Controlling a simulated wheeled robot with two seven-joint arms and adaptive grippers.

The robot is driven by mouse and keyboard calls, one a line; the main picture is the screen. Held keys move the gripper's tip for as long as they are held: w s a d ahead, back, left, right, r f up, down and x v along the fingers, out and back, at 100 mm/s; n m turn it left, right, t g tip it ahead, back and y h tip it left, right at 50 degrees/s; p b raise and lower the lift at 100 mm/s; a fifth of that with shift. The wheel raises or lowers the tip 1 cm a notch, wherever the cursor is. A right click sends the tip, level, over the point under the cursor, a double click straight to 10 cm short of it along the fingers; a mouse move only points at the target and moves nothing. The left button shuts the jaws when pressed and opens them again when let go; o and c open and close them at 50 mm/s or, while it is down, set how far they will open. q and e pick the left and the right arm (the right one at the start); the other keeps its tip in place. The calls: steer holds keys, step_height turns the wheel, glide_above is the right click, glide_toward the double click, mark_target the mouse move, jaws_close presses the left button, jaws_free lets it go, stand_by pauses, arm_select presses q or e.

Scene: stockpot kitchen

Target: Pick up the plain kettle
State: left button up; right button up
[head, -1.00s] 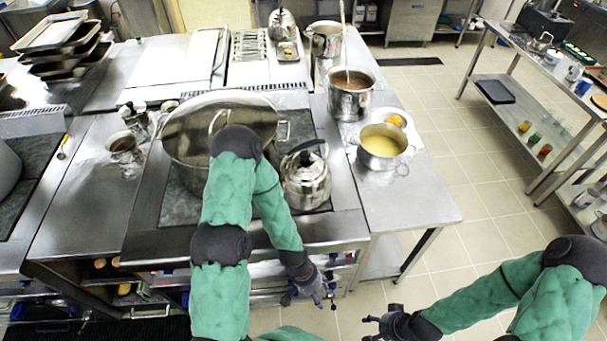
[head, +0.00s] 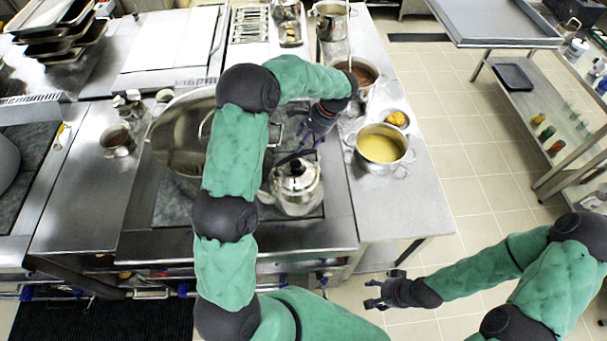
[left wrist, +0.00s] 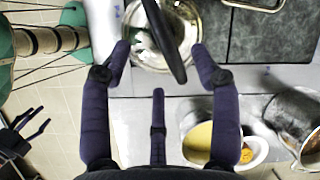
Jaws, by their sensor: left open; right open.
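The kettle (head: 298,196), shiny steel with a black handle, stands on the dark cooktop, right of the big stockpot. In the left wrist view the kettle (left wrist: 140,52) is at the top, its black handle (left wrist: 168,42) running between the finger ends. My left gripper (head: 309,138) is open and empty, raised just behind and above the kettle; its spread fingers also show in the left wrist view (left wrist: 159,62). I cannot tell whether any finger touches the handle. My right gripper (head: 374,294) is open and empty, low over the floor at the right.
The large stockpot (head: 178,135) stands close left of the kettle, partly hidden by my left arm. On the right counter are a pot of yellow soup (head: 380,148), a small bowl (head: 397,119) and a taller pot (head: 360,80). Another shiny vessel (head: 286,10) stands at the back.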

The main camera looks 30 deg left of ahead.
mark_target(294, 156)
arm_select(q)
steer(key=shift+w+a+r, duration=0.25)
steer(key=shift+w+r, duration=0.05)
steer(key=shift+w, duration=0.2)
steer(key=s+f, duration=0.1)
steer(key=a+f, duration=0.1)
steer(key=s+a+f+p, duration=0.1)
steer(key=f, duration=0.1)
steer(key=shift+s, duration=0.35)
steer(key=shift+w+f, duration=0.2)
steer(key=shift+f, duration=0.05)
steer(key=x, duration=0.1)
steer(key=p+x, duration=0.1)
steer(key=x, duration=0.2)
steer(key=shift+s+d+f+p, duration=0.2)
steer(key=shift+s+f+p, duration=0.1)
steer(key=shift+f, duration=0.3)
steer(key=shift+s+r, duration=0.1)
steer(key=shift+c, duration=0.9)
jaws_close()
steer(key=shift+r, duration=0.1)
arm_select(e)
steer(key=r, duration=0.3)
steer(key=shift+s, duration=0.3)
